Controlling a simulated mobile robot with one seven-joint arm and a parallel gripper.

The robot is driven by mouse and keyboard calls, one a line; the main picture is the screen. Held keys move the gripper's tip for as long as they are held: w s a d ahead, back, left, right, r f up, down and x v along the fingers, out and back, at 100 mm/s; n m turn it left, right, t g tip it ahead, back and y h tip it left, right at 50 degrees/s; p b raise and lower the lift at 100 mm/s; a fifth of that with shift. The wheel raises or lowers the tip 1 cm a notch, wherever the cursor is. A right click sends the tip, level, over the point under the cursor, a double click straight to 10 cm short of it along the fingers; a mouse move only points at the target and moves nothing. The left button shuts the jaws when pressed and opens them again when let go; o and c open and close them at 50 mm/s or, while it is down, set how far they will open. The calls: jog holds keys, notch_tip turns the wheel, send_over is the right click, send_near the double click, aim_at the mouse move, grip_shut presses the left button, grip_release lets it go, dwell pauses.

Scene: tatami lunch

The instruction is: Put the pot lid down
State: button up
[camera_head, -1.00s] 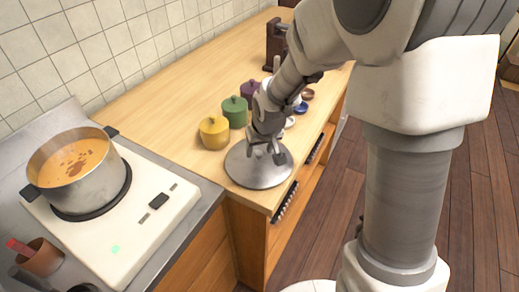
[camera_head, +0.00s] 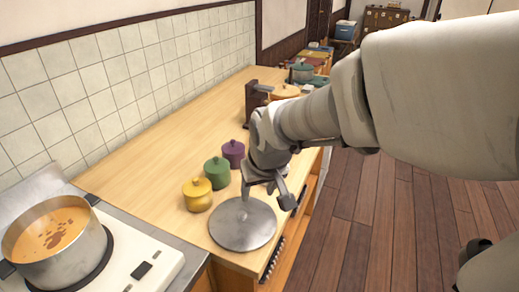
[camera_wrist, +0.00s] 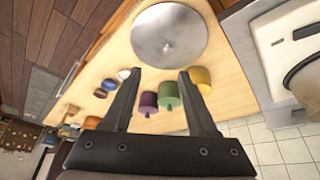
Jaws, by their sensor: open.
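The round metal pot lid (camera_head: 243,226) lies flat on the wooden counter (camera_head: 165,145), near its front edge and the stove. It also shows in the wrist view (camera_wrist: 190,30), with its small knob facing up. My gripper (camera_head: 266,190) is open and empty, just above the lid's far side in the head view. In the wrist view my gripper's two fingers (camera_wrist: 159,73) are spread wide, with nothing between the tips, and the lid lies beyond them. The steel pot (camera_head: 65,268) stands uncovered on the stove, with orange soup inside.
Yellow (camera_head: 197,197), green (camera_head: 217,174) and purple (camera_head: 233,153) lidded jars stand in a row behind the lid. A dark wooden stand (camera_head: 251,100) is farther along the counter. The counter's left part is clear.

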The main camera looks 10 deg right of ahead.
jog(key=s+d+r+m, duration=0.1)
jog(key=s+d+r, duration=0.2)
jog(key=s, duration=0.4)
jog(key=s+d+r, duration=0.3)
jog(key=s+r, duration=0.1)
jog(key=s, duration=0.4)
jog(key=shift+s+d+m+t+h, duration=0.25)
jog(key=shift+m+t+h, duration=0.05)
jog(key=shift+m+t, duration=0.1)
jog(key=shift+r, duration=0.1)
notch_tip(320, 180, up, 5)
jog(key=p, duration=0.4)
jog(key=shift+p, duration=0.35)
jog(key=shift+f, duration=0.35)
jog(key=shift+c, duration=0.6)
jog(key=shift+a, duration=0.2)
